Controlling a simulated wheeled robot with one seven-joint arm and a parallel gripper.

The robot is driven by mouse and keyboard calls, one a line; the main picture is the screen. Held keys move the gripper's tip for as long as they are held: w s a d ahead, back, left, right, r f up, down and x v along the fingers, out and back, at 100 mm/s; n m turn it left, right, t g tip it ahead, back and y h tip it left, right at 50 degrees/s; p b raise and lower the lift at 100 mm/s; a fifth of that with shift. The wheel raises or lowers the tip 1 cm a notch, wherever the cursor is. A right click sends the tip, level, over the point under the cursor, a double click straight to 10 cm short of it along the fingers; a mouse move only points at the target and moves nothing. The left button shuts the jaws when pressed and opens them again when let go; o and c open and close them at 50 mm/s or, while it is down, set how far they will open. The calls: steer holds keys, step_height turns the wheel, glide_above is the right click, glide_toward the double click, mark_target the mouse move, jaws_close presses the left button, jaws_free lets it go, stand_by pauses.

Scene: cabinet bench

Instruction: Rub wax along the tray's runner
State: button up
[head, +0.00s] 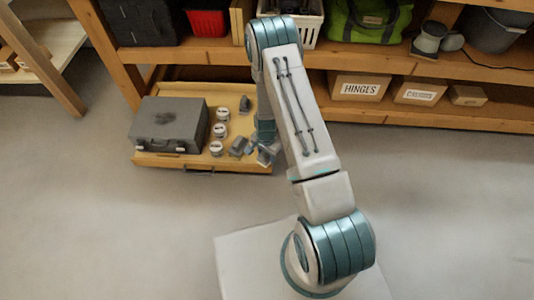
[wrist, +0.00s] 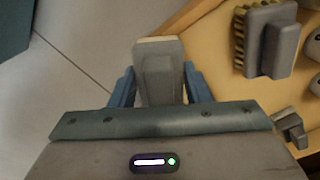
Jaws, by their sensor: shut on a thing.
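My gripper (wrist: 158,88) is shut on the wax block (wrist: 160,72), a grey piece with a pale cream end pointing away from me. A blue finger shows on each side of it. In the head view my gripper (head: 266,152) is at the right edge of the pulled-out wooden tray, partly hidden by my arm. The tray (head: 165,161) shows in the wrist view (wrist: 215,75) to the right of the block. The block's pale end is close to the tray's edge; I cannot tell whether they touch. The runner cannot be made out clearly.
A grey case (head: 168,125) fills the tray's left side. Several white tins (head: 220,130) stand beside it. A brush with yellow bristles (wrist: 265,40) lies in the tray. The wooden shelves (head: 450,112) hold boxes behind. Floor (head: 90,220) in front and left is clear.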

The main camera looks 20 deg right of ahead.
steer(key=shift+f+b, duration=0.8)
steer(key=shift+f, duration=0.2)
stand_by(0.3)
